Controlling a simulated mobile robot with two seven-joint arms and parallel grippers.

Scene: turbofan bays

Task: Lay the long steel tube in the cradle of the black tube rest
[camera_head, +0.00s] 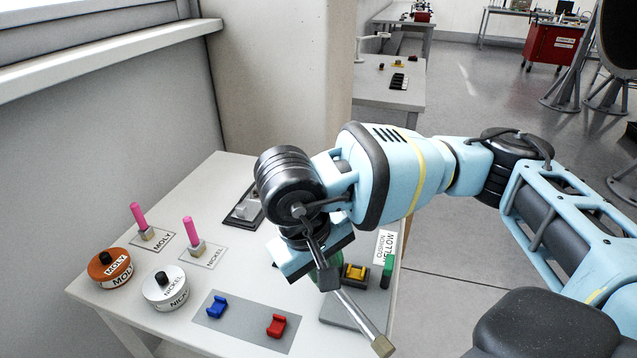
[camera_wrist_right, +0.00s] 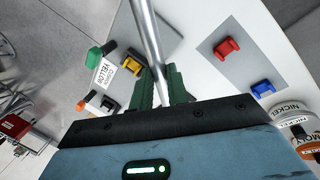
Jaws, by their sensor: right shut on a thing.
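My right gripper (camera_head: 325,275) is shut on the long steel tube (camera_head: 358,318). The tube slants down to the lower right in the head view and ends in a pale block-shaped tip. It rises between green fingers in the right wrist view (camera_wrist_right: 148,40). A low black piece with a grey part on it (camera_head: 245,206) lies on the white table, left of my right wrist and partly hidden by it. It may be the black tube rest, but I cannot tell, and its cradle is not clear. The tube is apart from it. My left gripper is not in view.
Blue (camera_head: 217,306) and red (camera_head: 277,326) blocks sit on a grey mat. A yellow block (camera_head: 355,272) is beside the gripper. Moly (camera_head: 110,267) and nickel (camera_head: 165,288) tins and pink-handled tools (camera_head: 195,240) stand at left.

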